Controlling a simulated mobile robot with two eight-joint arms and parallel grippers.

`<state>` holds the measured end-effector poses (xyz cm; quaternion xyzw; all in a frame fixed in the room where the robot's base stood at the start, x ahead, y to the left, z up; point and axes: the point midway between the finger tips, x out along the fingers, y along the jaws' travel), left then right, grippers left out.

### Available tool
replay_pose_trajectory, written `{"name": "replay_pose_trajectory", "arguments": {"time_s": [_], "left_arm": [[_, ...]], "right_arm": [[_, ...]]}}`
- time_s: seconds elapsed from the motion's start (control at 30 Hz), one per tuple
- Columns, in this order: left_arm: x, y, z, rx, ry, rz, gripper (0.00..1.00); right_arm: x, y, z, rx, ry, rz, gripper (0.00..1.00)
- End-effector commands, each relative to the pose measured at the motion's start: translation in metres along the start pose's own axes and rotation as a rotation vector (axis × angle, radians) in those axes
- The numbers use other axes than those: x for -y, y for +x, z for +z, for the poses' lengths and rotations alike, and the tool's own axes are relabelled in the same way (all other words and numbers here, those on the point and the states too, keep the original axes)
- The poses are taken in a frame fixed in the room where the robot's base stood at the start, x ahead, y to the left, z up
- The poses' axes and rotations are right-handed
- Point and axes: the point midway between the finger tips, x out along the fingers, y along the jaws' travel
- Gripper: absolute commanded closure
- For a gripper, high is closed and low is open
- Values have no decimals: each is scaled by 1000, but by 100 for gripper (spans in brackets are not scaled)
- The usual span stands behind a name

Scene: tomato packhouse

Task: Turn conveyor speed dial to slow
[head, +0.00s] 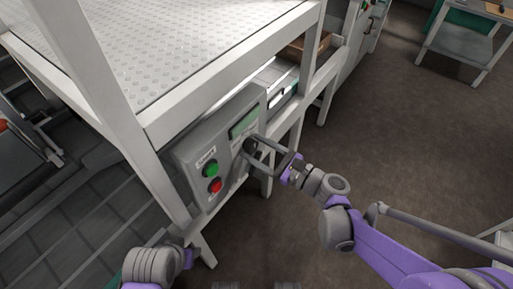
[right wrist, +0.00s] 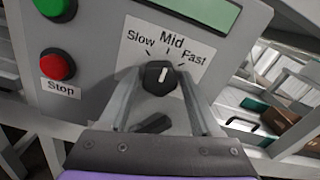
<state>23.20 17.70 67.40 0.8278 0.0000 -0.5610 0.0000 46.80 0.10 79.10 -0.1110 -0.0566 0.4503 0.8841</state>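The black speed dial (right wrist: 160,77) is on the grey control panel (head: 224,140), below the printed Slow, Mid and Fast labels (right wrist: 170,42). Its white mark points up, roughly toward Mid. My right gripper (right wrist: 159,82) is open, with one finger on each side of the dial and a visible gap at both sides. In the head view the right gripper (head: 262,150) reaches the panel from the right and partly covers the dial (head: 250,145). Part of my left arm shows at the bottom left, but its gripper is out of view.
A green button (head: 210,168) and a red Stop button (head: 215,186) sit left of the dial, with a green display (head: 243,121) above. A dark elongated shape (right wrist: 153,124) shows below the dial. The floor to the right is clear.

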Motion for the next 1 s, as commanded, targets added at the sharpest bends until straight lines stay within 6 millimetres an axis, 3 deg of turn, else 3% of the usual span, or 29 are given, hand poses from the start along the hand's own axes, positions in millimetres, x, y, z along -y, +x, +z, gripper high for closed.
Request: {"name": "replay_pose_trajectory", "arguments": {"time_s": [0.03,0.33,0.67,1.0], "left_arm": [[0,0,0,0,0,0,50],[0,0,0,0,0,0,50],[0,-1,0,0,0,0,50],[0,-8,-2,-2,0,0,50]], "right_arm": [[0,0,0,0,0,0,46],[0,0,0,0,0,0,100],[0,0,0,0,-40,0,100],[0,0,0,0,-264,0,100]]}}
